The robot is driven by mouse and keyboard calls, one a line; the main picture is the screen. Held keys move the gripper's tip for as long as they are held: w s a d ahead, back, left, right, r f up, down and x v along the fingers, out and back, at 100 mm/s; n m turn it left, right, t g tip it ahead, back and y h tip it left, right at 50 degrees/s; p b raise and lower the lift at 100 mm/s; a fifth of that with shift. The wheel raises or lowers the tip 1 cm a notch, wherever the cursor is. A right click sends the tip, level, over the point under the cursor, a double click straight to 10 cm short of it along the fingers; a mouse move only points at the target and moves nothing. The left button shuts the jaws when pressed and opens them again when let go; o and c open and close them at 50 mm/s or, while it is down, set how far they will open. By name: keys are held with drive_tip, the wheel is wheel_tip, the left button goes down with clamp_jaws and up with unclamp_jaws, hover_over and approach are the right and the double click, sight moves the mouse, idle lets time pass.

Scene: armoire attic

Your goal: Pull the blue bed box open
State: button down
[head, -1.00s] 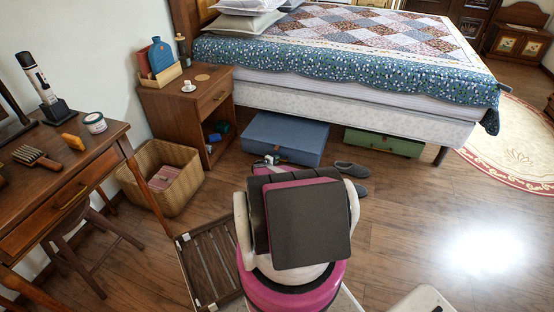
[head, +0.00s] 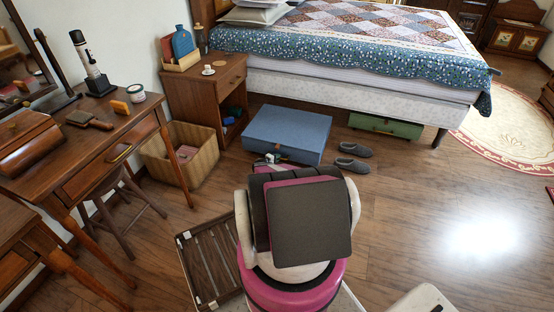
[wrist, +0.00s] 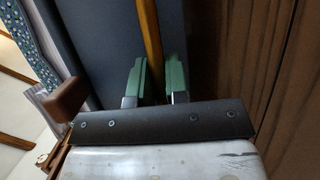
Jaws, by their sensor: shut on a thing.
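The blue bed box (head: 287,130) lies flat on the floor in the head view, with much of it out in front of the bed (head: 380,97). Its far end is at the bed's lower edge. My gripper (wrist: 154,75) is at the box's near front side. In the wrist view its green fingers stand on either side of a narrow, golden-brown handle (wrist: 149,30) and are shut on it. The box's dark blue face (wrist: 104,45) fills the space behind. In the head view my own arm hides most of the gripper and part of the box front.
Grey slippers (head: 354,156) lie just right of the box. A green box (head: 385,126) sits under the bed. A nightstand (head: 195,97) and wicker basket (head: 196,168) stand left. A slatted wooden piece (head: 207,262) lies near my base. The floor at right is clear.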

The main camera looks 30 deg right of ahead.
drive_tip(key=shift+w+a, duration=0.1)
drive_tip(key=c, duration=1.1)
unclamp_jaws()
drive_tip(key=v, duration=0.7)
drive_tip(key=shift+a, duration=0.2)
